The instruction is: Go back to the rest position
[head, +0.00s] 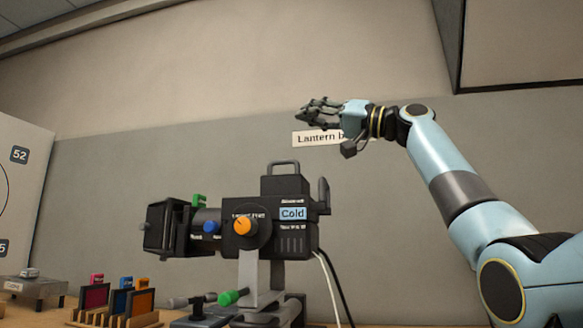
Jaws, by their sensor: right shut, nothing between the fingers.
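My right gripper (318,113) is raised above the black lantern (282,241), in front of the wall. It is shut and empty, pointing left, and touches nothing that I can see. My right arm comes in from the lower right. The lantern stands on a grey bracket and carries a "Cold" label, an orange knob (243,226), a blue knob (211,227) and a green tab (199,200). My left gripper is not in view.
A wall sign (313,138) reading "Lantern b..." is partly hidden behind my right gripper. A wooden rack (113,318) with coloured filter frames stands at the lower left. A white board (20,200) stands at the left edge. Cables hang right of the lantern.

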